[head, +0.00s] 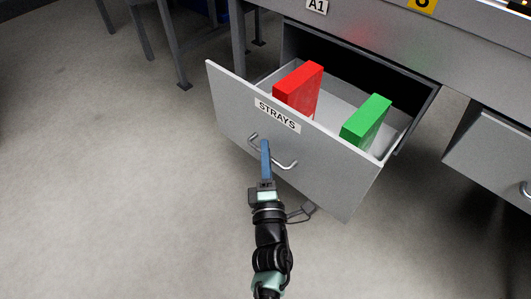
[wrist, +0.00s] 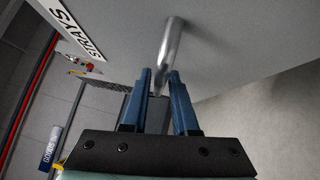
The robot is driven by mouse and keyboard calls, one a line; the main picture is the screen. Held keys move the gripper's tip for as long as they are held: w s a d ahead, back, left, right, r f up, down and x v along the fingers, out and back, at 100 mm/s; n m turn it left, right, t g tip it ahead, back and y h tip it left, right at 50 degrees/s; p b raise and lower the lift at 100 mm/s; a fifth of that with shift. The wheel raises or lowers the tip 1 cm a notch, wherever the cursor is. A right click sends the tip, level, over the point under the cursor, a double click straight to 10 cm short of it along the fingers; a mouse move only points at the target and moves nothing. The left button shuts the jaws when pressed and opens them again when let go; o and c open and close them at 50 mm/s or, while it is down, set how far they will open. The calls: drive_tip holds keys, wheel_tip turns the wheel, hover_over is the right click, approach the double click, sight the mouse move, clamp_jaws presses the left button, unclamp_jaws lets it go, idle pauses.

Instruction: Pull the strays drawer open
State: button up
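The strays drawer (head: 240,110) is grey, bears a STRAYS label (head: 277,114), and stands well out of its cabinet. Its inside shows. A red block (head: 298,88) and a green block (head: 366,122) stand in it. Its bar handle (head: 285,165) is on the front panel. My gripper (head: 265,148) is at the handle, its blue fingers seen edge-on. The handle's lower part is hidden there.
The grey bench (head: 400,45) above carries an A1 tag (head: 317,6) and a yellow tag. Another drawer (head: 495,160) with a handle is at the right. Bench legs (head: 172,45) stand at the upper left. The floor (head: 100,190) on the left is clear.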

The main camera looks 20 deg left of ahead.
drive_tip(key=shift+s, duration=0.1)
drive_tip(key=p+v, duration=0.3)
drive_tip(key=v, duration=0.9)
drive_tip(key=shift+s+d+p, duration=0.25)
drive_tip(key=shift+s+p, duration=0.05)
drive_tip(key=shift+p, duration=0.05)
